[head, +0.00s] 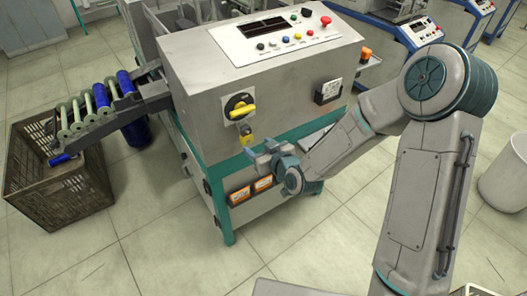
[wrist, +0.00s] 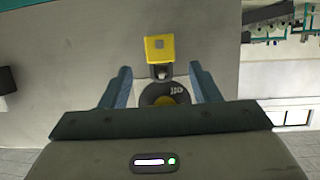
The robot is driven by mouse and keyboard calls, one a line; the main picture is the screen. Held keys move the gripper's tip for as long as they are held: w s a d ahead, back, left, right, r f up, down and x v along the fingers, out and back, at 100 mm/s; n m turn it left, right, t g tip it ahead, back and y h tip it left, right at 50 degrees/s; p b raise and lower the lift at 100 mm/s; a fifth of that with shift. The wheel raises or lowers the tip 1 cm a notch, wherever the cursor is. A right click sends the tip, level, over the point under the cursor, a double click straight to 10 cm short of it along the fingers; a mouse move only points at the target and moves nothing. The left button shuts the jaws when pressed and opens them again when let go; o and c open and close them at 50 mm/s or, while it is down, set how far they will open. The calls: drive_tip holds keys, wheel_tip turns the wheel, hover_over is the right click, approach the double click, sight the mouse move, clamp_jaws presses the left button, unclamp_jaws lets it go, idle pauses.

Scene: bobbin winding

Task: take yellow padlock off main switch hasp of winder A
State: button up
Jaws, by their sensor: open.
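The yellow padlock (head: 247,134) hangs just below the main switch (head: 239,106), a yellow handle on a black dial, on the front of the grey winder. In the wrist view, which is upside down, the padlock (wrist: 160,48) appears above its shackle and the dark switch dial (wrist: 152,92). The hasp is too small to make out. My gripper (head: 262,153) is just in front of the panel, slightly below and right of the padlock. In the wrist view its fingers (wrist: 160,70) are apart, one on each side of the shackle area, with nothing visibly held between them.
The winder's control panel (head: 287,37) has a red emergency button and several coloured buttons. A black holder with a card (head: 328,91) is right of the switch. Orange boxes (head: 239,195) sit below. A crate (head: 58,185) and bobbin chute (head: 100,115) stand left. Floor in front is clear.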

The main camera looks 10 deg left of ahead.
sight(248, 137)
drive_tip(key=b+x, duration=0.1)
drive_tip(key=x, duration=0.3)
drive_tip(key=shift+w+a+f+b, duration=0.2)
drive_tip(key=shift+f+b, duration=0.1)
drive_tip(key=shift+b, duration=0.1)
drive_tip(key=shift+b+x, duration=0.6)
drive_tip(key=shift+x, duration=0.4)
drive_tip(key=shift+r, duration=0.15)
drive_tip(key=c, duration=1)
drive_tip(key=shift+b, duration=0.3)
drive_tip(key=shift+r, duration=0.55)
drive_tip(key=shift+s+d+b, duration=0.4)
drive_tip(key=shift+s+d, duration=1.7)
